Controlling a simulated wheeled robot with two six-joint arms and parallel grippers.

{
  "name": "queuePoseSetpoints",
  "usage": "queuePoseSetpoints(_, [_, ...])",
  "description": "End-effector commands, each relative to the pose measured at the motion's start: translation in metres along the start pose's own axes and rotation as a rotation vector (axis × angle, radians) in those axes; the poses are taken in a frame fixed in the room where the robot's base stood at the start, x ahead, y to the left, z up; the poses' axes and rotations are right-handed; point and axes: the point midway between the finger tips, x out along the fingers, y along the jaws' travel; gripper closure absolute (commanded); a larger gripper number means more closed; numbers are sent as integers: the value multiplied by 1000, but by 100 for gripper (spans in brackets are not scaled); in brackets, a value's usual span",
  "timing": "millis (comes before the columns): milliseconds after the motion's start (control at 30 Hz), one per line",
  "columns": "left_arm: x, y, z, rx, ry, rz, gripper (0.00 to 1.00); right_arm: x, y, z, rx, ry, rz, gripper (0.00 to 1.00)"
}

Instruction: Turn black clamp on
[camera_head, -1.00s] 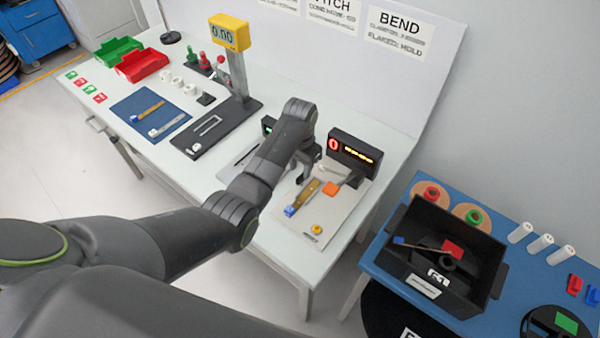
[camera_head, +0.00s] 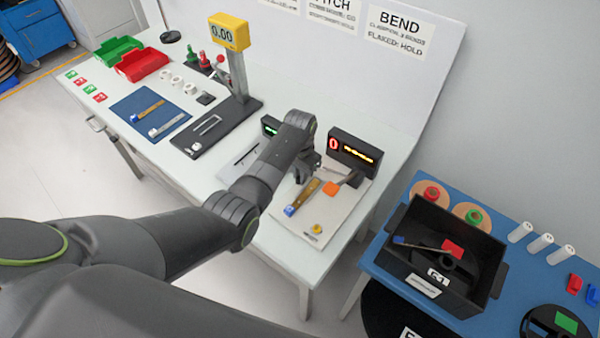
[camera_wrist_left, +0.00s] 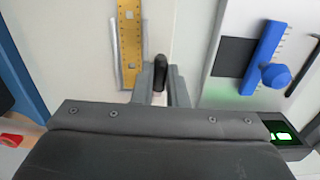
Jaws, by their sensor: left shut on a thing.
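My left gripper (camera_wrist_left: 160,88) is shut on a slim, upright black piece, the black clamp's handle (camera_wrist_left: 160,70), in the left wrist view. In the head view the left gripper (camera_head: 308,172) is low over the pale board (camera_head: 285,212) of the bend station. The gripper and wrist hide the clamp there. A yellow strip with holes (camera_wrist_left: 130,45) lies beside the handle in the left wrist view; in the head view the strip (camera_head: 306,194) has a blue end. An orange piece (camera_head: 331,188) is right of the gripper. My right gripper is not in view.
A station with a blue slider (camera_wrist_left: 263,60) and a green display (camera_wrist_left: 284,134) is alongside. A black bin (camera_head: 440,262) stands on the blue table to the right.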

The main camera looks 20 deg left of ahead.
Motion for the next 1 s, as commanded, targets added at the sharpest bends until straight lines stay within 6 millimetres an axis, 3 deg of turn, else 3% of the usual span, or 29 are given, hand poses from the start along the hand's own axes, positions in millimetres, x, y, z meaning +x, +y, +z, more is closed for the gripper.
queuePoseSetpoints(467, [-3,0,0,118,-1,0,100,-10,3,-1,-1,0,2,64])
queuePoseSetpoints(1000, [-2,-2,-1,603,0,0,100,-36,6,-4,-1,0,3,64])
